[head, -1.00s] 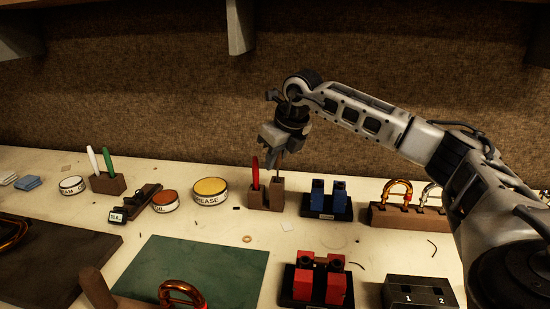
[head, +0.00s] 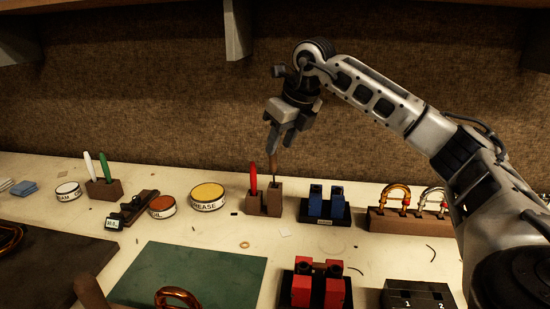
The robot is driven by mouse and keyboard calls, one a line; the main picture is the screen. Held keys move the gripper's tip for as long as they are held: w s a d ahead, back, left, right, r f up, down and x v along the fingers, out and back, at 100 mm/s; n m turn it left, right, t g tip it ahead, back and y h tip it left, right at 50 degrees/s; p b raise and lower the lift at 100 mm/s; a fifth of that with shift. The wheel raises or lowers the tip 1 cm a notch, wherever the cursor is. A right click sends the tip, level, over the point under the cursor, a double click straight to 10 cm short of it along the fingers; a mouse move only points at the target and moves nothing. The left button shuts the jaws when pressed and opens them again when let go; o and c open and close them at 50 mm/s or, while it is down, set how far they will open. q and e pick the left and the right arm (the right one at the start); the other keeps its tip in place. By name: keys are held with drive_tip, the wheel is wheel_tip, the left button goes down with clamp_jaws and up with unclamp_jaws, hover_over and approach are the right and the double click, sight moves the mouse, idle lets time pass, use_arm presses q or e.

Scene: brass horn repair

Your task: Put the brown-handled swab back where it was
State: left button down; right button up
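The brown-handled swab (head: 273,163) stands upright at the right part of a small brown block holder (head: 274,202). Its thin shaft runs down to the block. A red-handled tool (head: 253,180) stands in the left part of the same block. My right gripper (head: 273,148) is just above the swab and points down. Its fingers look parted around the top of the handle, and most of the handle shows below them. Whether they still touch it is hard to see. My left gripper is not in view.
A blue-block stand (head: 325,207) and a rack of brass crooks (head: 410,217) are to the right. Grease (head: 207,196) and oil tins are left. Another holder (head: 104,188) has white and green tools. A green mat (head: 190,275) lies in front.

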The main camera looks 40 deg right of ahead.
drive_tip(key=v, duration=0.5)
drive_tip(key=shift+f, duration=0.1)
idle(0.4)
